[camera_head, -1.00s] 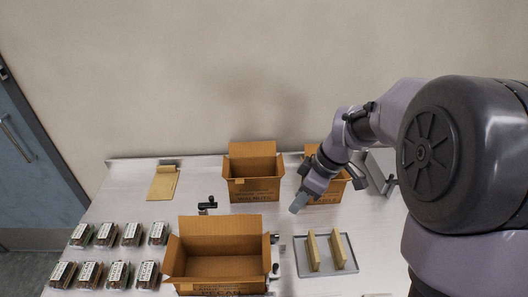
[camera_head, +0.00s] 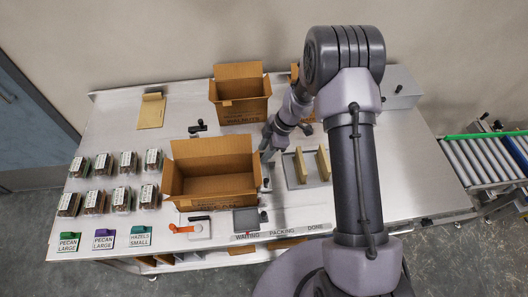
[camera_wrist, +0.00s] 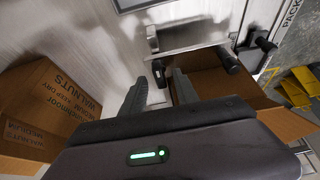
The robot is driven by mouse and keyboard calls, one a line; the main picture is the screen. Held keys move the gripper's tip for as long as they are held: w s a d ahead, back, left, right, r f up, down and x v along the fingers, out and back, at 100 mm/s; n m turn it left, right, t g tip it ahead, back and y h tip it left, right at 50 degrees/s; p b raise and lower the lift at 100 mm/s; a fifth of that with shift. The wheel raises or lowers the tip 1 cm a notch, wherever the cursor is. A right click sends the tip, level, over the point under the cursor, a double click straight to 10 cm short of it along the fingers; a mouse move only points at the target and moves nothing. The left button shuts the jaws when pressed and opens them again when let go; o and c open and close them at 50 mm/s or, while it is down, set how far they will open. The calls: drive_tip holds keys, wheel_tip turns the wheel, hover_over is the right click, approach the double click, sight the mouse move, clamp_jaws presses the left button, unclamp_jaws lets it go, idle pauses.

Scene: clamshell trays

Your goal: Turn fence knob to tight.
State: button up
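My gripper (camera_wrist: 160,80) is open and empty, its two dark fingers pointing down near the rim of a large open cardboard box. A small black knob or lever (camera_wrist: 158,72) shows between and beyond the fingertips in the wrist view, beside a metal fence bracket (camera_wrist: 190,38). The fingers are apart and do not visibly grip it. Another black knob (camera_wrist: 228,60) stands at the box's edge. In the head view my gripper (camera_head: 267,150) is at the right side of the large box (camera_head: 212,170), and the wrist hides part of the fence hardware there. The knob's setting is not readable.
A walnuts box (camera_head: 240,95) stands behind, close to my gripper. A grey tray (camera_head: 297,178) with two tan blocks lies right of it. A black clamp (camera_head: 197,128) is behind the large box. Several filled clamshells (camera_head: 95,200) are at the left.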

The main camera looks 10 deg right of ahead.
drive_tip(key=shift+a+f, duration=0.1)
drive_tip(key=shift+f, duration=0.25)
clamp_jaws()
